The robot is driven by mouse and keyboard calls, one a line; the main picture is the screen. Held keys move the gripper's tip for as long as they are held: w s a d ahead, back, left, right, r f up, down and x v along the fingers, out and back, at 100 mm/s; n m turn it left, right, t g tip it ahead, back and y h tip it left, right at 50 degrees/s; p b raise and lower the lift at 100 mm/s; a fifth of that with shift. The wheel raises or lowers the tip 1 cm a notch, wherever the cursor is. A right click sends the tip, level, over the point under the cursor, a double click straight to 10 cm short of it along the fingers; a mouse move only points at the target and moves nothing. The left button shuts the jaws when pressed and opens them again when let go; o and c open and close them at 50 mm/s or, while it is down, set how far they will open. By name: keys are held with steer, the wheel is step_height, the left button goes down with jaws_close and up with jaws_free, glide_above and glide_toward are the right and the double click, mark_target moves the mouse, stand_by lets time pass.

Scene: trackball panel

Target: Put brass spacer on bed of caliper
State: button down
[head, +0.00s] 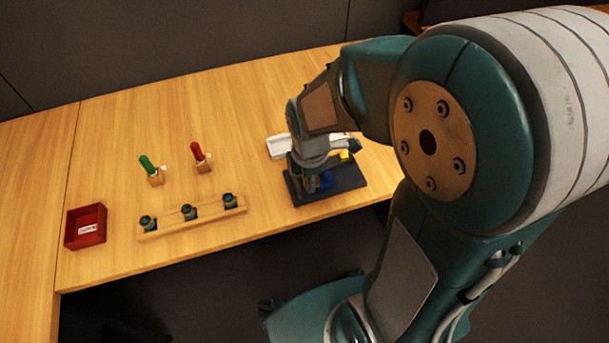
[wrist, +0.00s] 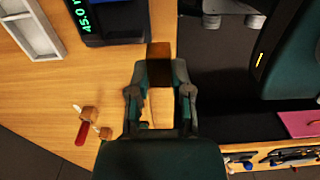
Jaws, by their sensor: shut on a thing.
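My gripper (wrist: 160,72) is shut on a brown block, the brass spacer (wrist: 160,50), which sticks out past the fingertips in the wrist view. In the head view my gripper (head: 306,188) is low over the near-left part of a dark plate (head: 347,184), and the spacer cannot be made out there. The dark plate carries a blue part (head: 326,180) and a yellow part (head: 345,156). In the wrist view a dark device with a green number display, seemingly the caliper (wrist: 122,14), lies ahead and left of the spacer. Its bed is not clearly visible.
A white tray (head: 279,146) lies behind the plate. To the left are a wooden rack (head: 168,226) with several dark round parts, a green-handled tool (head: 146,162), a red-handled tool (head: 197,151) and a red box (head: 86,227). The table's front edge is close to the plate.

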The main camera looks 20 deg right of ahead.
steer(key=w+f, duration=0.4)
steer(key=f, duration=0.1)
steer(key=shift+w+d+f, duration=0.2)
steer(key=shift+w+f, duration=0.15)
steer(key=shift+w, duration=0.05)
steer(key=shift+w+d+f, duration=0.15)
steer(key=shift+d+f, duration=0.05)
steer(key=shift+f, duration=0.7)
steer(key=shift+w+d+f, duration=0.1)
steer(key=shift+d+f, duration=0.05)
steer(key=shift+f, duration=0.75)
steer(key=shift+a, duration=0.1)
steer(key=c, duration=0.5)
jaws_free()
steer(key=shift+f, duration=0.1)
steer(key=shift+c, duration=0.2)
